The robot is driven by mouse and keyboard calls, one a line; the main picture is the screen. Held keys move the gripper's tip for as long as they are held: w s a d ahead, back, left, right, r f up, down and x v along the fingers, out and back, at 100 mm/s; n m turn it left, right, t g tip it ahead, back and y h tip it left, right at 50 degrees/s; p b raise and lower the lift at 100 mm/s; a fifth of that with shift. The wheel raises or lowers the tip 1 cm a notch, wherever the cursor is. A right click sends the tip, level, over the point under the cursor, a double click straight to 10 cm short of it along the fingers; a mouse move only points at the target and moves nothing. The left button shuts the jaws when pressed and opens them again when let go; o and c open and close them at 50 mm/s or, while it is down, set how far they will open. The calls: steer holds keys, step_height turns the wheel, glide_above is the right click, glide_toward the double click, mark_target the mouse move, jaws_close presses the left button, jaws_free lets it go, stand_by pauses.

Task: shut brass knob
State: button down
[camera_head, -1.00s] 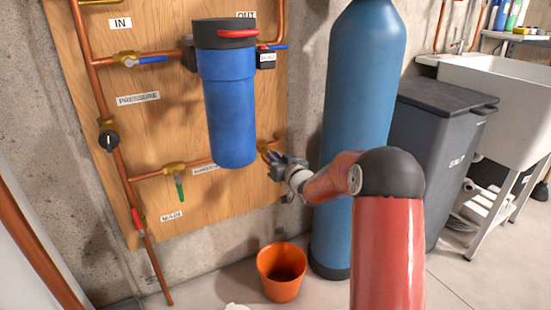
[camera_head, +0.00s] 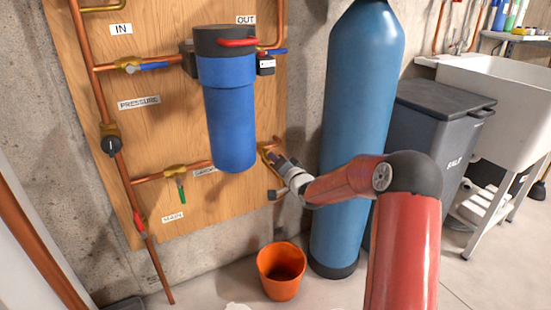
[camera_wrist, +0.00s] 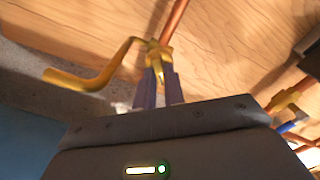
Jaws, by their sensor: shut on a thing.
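The brass tap (camera_head: 267,152) sits at the right end of the lower copper pipe, near the board's right edge. In the wrist view the tap (camera_wrist: 158,57) has a bent brass spout (camera_wrist: 88,80) reaching left. Its small brass knob (camera_wrist: 157,72) is between my gripper's two fingers (camera_wrist: 159,90), and my gripper is shut on it. In the head view my gripper (camera_head: 277,165) is at the tap, and the knob is too small and covered to make out there.
A blue filter housing (camera_head: 229,120) hangs left of my gripper. A tall blue tank (camera_head: 357,110) stands close on the right. An orange bucket (camera_head: 281,287) is on the floor below. A green-handled valve (camera_head: 180,188) is on the same pipe.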

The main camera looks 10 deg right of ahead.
steer(key=m+p, duration=0.1)
steer(key=m, duration=0.2)
steer(key=shift+d+m, duration=0.1)
steer(key=shift+m, duration=0.3)
steer(key=shift+f+m+p, duration=0.15)
steer(key=shift+m+p, duration=0.35)
steer(key=shift+m, duration=1.3)
steer(key=c, duration=1.5)
jaws_free()
steer(key=v, duration=0.7)
steer(key=shift+s, duration=0.35)
